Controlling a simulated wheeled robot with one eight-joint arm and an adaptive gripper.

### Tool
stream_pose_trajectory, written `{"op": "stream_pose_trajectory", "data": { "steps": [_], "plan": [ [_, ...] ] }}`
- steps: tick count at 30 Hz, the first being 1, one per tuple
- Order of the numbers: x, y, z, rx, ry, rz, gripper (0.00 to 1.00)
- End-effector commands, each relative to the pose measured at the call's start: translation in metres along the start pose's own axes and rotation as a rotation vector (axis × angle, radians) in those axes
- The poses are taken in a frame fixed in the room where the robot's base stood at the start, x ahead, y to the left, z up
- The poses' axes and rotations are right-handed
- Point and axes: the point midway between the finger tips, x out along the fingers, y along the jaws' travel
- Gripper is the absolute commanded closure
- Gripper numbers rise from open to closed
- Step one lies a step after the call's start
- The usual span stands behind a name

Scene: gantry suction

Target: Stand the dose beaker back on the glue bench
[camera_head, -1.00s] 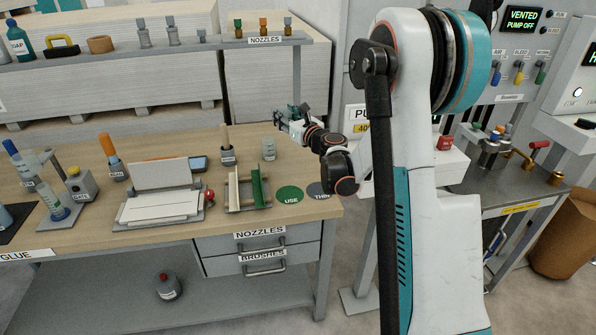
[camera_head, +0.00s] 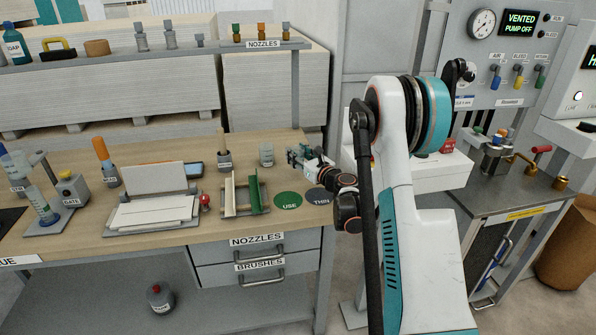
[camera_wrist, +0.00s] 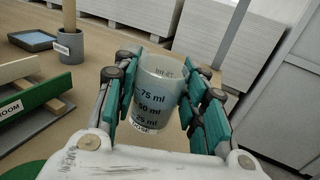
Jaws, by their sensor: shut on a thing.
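My gripper (camera_head: 294,156) is low over the right back part of the glue bench (camera_head: 222,226). In the wrist view my gripper (camera_wrist: 170,85) has its teal finger pads on both sides of the dose beaker (camera_wrist: 152,98), shut on it. The beaker is clear, marked 25, 50 and 75 ml, with a DOSE label near its base. It looks roughly upright. Its base is partly hidden, so I cannot tell whether it touches the bench.
A brush pot (camera_head: 225,160) stands further left. A slotted rack (camera_head: 245,196) is in front. The green USE disc (camera_head: 288,200) and grey THIN disc (camera_head: 318,195) lie at the right front. A nozzle shelf (camera_head: 200,50) runs along the back.

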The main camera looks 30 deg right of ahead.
Motion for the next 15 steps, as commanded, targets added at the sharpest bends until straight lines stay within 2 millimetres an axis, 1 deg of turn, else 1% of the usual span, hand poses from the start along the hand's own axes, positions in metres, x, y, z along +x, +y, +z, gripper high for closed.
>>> {"op": "stream_pose_trajectory", "data": {
  "steps": [5, 12, 15],
  "plan": [
    [0.000, 0.000, -0.010, 0.000, 0.000, 0.000, 0.91],
    [0.000, 0.000, -0.044, 0.000, 0.000, 0.000, 0.91],
    [0.000, 0.000, -0.048, 0.000, 0.000, 0.000, 0.91]
  ]
}}
